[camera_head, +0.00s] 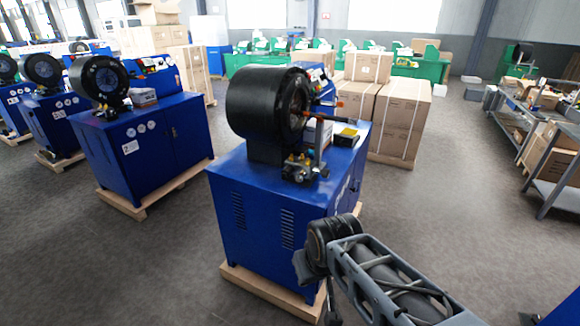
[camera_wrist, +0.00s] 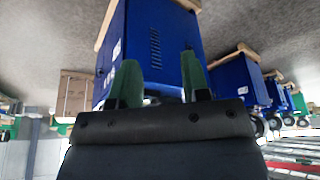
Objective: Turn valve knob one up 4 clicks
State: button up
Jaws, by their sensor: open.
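The nearest crimper is a blue cabinet (camera_head: 262,222) with a black ring head (camera_head: 250,105) on top. A small valve group (camera_head: 300,167) with fittings sits at the foot of the head, on the near top edge. It is too small to tell which part is valve knob one. My gripper (camera_wrist: 160,80) shows in the wrist view as two green fingers, apart and with nothing between them. Behind them a blue cabinet (camera_wrist: 155,45) appears upside down. No knob shows between the fingers. In the head view my arm reaches the cabinet's front right, and the gripper cannot be made out.
The cabinet stands on a wooden pallet (camera_head: 268,292). More blue crimpers (camera_head: 140,140) stand in a row at left. Stacked cartons (camera_head: 398,115) stand behind at right. A grey shelf rack (camera_head: 545,150) is at far right. Open floor (camera_head: 450,210) lies between.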

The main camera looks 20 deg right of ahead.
aim_at(325, 173)
jog(key=z, duration=0.1)
jog(key=i, duration=1.05)
jog(key=z, duration=0.4)
